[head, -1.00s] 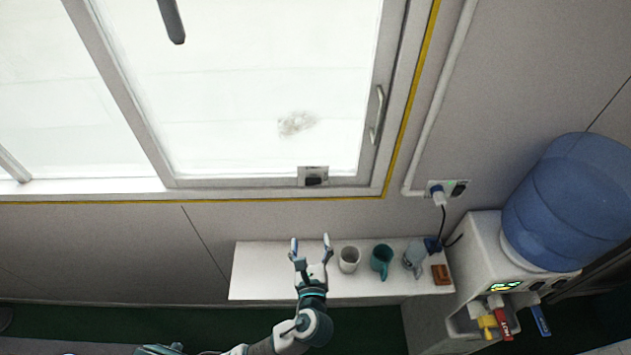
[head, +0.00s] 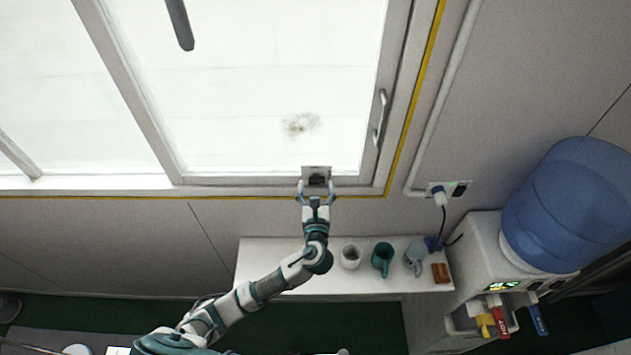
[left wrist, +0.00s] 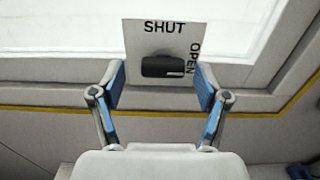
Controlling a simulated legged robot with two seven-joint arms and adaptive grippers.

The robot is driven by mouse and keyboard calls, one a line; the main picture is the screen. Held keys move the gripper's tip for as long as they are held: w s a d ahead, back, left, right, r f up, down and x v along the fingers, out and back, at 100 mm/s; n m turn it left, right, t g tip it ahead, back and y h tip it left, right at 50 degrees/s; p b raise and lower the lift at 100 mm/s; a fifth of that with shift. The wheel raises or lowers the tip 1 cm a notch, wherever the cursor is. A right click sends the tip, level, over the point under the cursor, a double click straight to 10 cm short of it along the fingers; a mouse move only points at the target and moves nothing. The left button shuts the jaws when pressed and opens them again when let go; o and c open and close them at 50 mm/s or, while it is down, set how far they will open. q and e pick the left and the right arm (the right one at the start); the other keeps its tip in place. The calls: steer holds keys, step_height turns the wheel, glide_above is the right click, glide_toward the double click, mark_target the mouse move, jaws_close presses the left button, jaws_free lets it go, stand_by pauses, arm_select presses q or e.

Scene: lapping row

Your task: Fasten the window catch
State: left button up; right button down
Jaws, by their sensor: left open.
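The window catch is a small black knob (left wrist: 163,67) on a pale plate (left wrist: 142,35) at the window's bottom rail. The plate reads SHUT along its top and OPEN, turned sideways, along its right edge. The knob lies horizontally, with a light mark at its right end, towards the OPEN side. In the head view the catch plate (head: 316,170) sits just above my left gripper (head: 316,186). In the left wrist view my left gripper (left wrist: 160,85) is open, its two blue-padded fingers on either side of the knob and apart from it. My right gripper is not in view.
The window (head: 250,80) has a vertical handle (head: 380,118) on its right frame. Below it a white shelf (head: 262,262) holds a white mug (head: 350,256), a teal mug (head: 382,260), a grey mug (head: 415,256) and a brown block (head: 440,273). A water dispenser (head: 482,245) stands at right.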

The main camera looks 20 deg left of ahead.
arm_select(q)
steer(key=shift+w, duration=0.9)
steer(key=shift+d, duration=0.1)
